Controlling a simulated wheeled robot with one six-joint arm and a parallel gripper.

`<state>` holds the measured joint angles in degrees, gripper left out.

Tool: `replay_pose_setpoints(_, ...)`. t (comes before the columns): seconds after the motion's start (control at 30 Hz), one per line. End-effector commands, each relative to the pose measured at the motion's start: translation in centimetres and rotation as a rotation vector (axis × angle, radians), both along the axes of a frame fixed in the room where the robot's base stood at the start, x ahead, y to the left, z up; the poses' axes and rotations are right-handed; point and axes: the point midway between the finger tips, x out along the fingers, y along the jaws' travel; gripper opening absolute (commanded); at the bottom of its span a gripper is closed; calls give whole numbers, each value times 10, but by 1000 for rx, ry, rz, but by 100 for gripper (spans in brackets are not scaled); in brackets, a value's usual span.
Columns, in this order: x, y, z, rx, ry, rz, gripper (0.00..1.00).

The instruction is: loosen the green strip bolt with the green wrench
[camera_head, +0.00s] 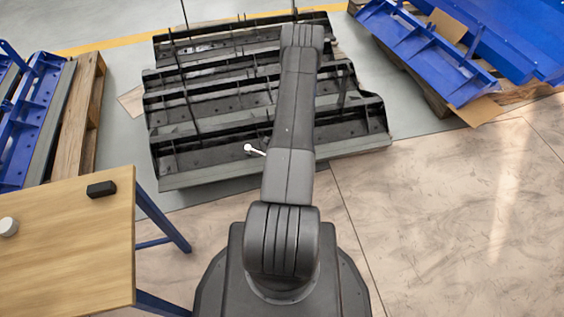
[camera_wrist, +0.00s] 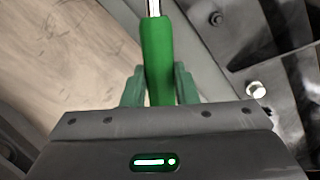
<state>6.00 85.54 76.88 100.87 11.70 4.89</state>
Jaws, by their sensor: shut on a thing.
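My gripper (camera_wrist: 158,88) is shut on the green handle of the wrench (camera_wrist: 157,50) in the wrist view. The wrench's metal shank runs out of the top of that view, so its working end is hidden there. In the head view a pale shank with a rounded end, apparently the wrench (camera_head: 249,148), sticks out left of my arm, over the dark carrier. My gripper is hidden behind my arm there. A silvery hex bolt (camera_wrist: 256,89) sits on the carrier's grey metal, right of the gripper and apart from it. I see no green on it and cannot tell which bolt it is.
The dark ribbed carrier (camera_head: 185,178) lies on the floor ahead. A wooden table (camera_head: 75,240) with a black block (camera_head: 101,189) and a white round thing (camera_head: 8,227) stands at left. Blue carriers (camera_head: 430,50) are at upper right. Floor at lower right is clear.

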Motion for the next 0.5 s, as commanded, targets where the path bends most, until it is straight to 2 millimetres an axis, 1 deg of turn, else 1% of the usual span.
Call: replay_pose_setpoints(0.5,-7,-2,22,1,-1,0,0)
